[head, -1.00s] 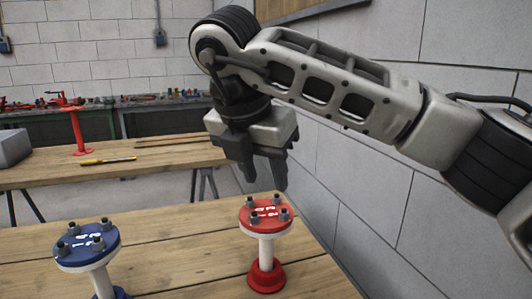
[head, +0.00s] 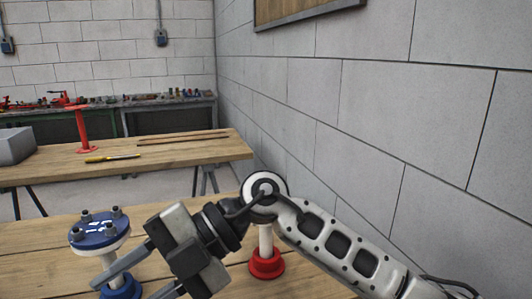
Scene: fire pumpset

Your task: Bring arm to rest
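My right arm comes in from the right, its links low across the front table. My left gripper is not in view.
The front wooden table (head: 40,262) bears both flanged pieces. A second table (head: 60,170) behind holds a red stand (head: 82,132), a yellow-handled tool (head: 110,158) and a grey box (head: 14,146). A block wall (head: 420,120) runs along the right.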

